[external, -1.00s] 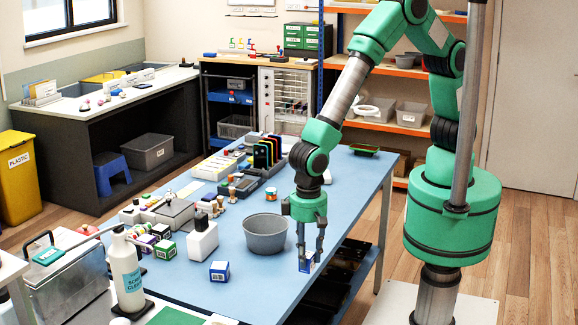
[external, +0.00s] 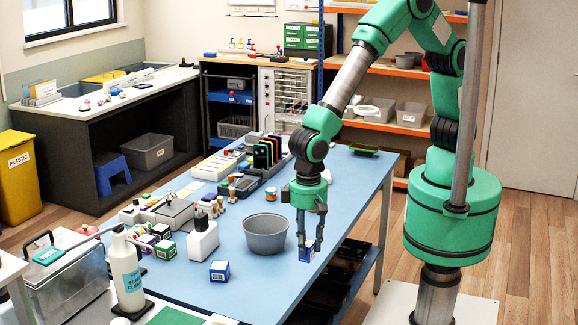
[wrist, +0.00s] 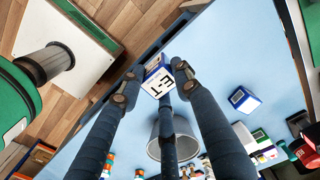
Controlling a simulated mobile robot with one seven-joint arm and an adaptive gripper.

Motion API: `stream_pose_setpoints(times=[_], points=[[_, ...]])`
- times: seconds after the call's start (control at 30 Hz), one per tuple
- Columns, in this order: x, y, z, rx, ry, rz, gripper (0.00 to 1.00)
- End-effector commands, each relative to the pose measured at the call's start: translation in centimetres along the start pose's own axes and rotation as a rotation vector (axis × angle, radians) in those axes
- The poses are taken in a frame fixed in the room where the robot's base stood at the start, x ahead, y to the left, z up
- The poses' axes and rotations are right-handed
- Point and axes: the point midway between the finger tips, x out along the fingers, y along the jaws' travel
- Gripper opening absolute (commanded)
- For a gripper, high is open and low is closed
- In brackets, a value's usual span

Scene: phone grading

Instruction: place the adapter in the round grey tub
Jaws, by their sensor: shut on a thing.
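My gripper (external: 310,246) is shut on a small blue and white box (external: 306,256) near the table's right edge. In the wrist view the box (wrist: 157,83) sits between the fingertips and carries black letters, of which "ET" is readable. I cannot tell from the lettering whether it is the adapter. The round grey tub (external: 265,240) stands upright on the blue table, just left of my gripper. The tub's inside is only partly visible. In the wrist view my fingers partly hide the tub (wrist: 154,148).
Several small boxes and bottles crowd the table's left side. A tray with upright coloured phones (external: 266,153) stands behind.

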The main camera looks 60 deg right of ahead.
Motion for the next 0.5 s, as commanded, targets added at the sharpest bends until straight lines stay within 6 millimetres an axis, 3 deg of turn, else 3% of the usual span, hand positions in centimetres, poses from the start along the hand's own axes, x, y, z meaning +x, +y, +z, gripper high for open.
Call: stream_pose_setpoints(times=[0.3, 0.5], points=[[-7.6, -0.1, 0.0, 0.0, 0.002, -0.003, 0.11], [-7.0, 1.8, -3.8, 0.001, -0.001, 0.001, 0.11]])
